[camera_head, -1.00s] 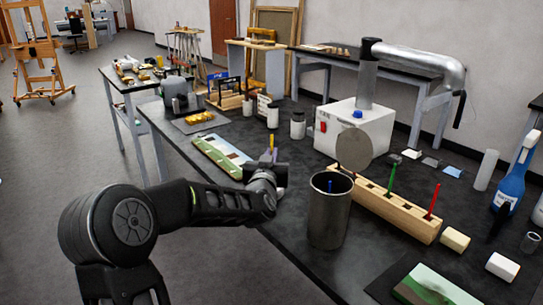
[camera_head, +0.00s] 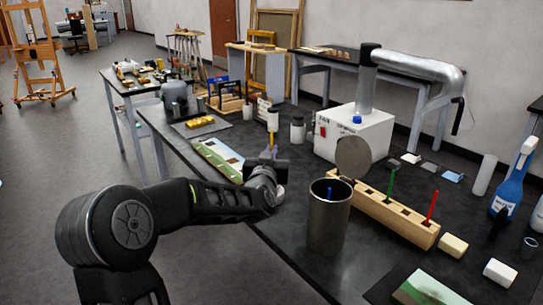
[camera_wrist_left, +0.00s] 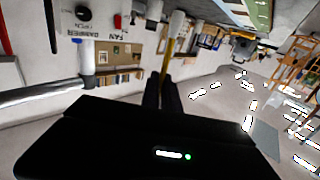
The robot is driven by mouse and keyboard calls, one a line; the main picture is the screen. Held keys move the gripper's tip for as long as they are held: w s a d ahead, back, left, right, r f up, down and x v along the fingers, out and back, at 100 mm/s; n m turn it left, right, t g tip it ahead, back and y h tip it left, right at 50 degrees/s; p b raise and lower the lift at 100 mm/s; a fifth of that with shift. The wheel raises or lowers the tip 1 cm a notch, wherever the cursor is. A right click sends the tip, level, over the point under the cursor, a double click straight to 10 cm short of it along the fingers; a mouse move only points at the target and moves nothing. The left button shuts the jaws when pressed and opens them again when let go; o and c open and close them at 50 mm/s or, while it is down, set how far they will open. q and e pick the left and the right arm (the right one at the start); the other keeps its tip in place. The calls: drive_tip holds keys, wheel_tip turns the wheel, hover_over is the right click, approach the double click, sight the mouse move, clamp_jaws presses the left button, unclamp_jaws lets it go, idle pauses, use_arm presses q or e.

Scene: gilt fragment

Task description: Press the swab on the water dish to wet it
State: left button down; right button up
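My left gripper (camera_head: 268,160) is above the near-left edge of the dark bench, close to the landscape painting (camera_head: 218,158). In the left wrist view its dark fingers (camera_wrist_left: 163,92) are closed around a thin yellow stick with a pale end, which I take to be the swab (camera_wrist_left: 170,48). The swab (camera_head: 271,140) stands roughly upright from the gripper in the head view. I cannot make out the water dish for certain; a pale bit shows beside the gripper, mostly hidden by it. My right gripper is not in view.
A metal cylinder (camera_head: 328,225) stands right of the gripper at the bench edge. Behind it is a wooden block (camera_head: 400,218) with coloured sticks. A white fan box (camera_head: 375,135) with a duct and white jars (camera_head: 297,130) stand farther back.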

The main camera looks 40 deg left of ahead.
sight(272, 139)
use_arm(q)
drive_tip(key=shift+r+p, duration=1)
drive_tip(key=shift+r, duration=1.05)
